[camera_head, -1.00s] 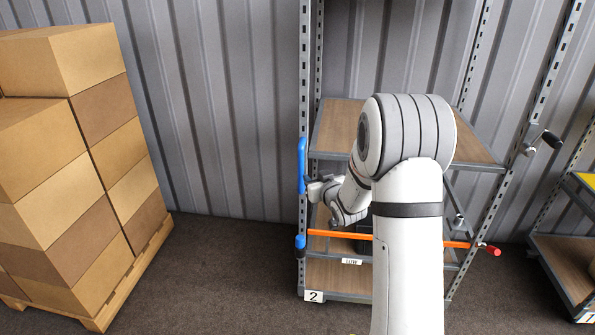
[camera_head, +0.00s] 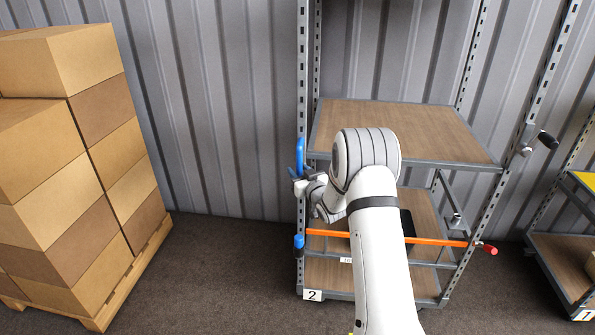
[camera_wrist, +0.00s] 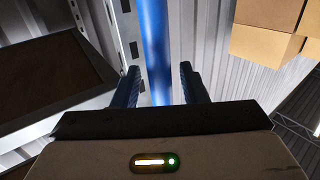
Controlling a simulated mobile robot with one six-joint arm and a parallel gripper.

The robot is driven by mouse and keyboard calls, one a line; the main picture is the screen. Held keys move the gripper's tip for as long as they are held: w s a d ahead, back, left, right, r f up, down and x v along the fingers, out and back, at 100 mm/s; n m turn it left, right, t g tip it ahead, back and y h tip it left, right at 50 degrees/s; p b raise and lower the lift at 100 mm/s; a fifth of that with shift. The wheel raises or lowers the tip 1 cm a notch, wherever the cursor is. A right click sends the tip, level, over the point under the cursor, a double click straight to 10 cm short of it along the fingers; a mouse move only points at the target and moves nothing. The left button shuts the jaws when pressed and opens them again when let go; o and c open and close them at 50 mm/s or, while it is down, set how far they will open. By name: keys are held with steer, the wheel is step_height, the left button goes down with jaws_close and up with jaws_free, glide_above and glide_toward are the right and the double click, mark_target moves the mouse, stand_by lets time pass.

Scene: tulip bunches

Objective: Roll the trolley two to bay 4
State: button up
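Trolley two (camera_head: 400,130) is a grey metal rack with wooden shelves, a plate marked 2 (camera_head: 313,295) at its lower left, and an orange bar (camera_head: 436,241) across its front. A blue upright handle (camera_head: 301,160) is on its left post; the handle also shows in the wrist view (camera_wrist: 156,45). My gripper (camera_head: 298,181) is at the handle's lower part. In the wrist view my gripper (camera_wrist: 163,86) is open, one finger on each side of the handle, with visible gaps. My arm hides part of the shelves. No bay 4 marking is visible.
Stacked cardboard boxes (camera_head: 75,160) stand on a wooden pallet (camera_head: 120,295) at the left. Another trolley (camera_head: 562,262) stands at the right edge. A corrugated metal wall (camera_head: 220,110) is behind. Dark floor (camera_head: 225,265) is clear between the pallet and trolley two.

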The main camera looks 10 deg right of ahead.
jaws_close()
stand_by(0.5)
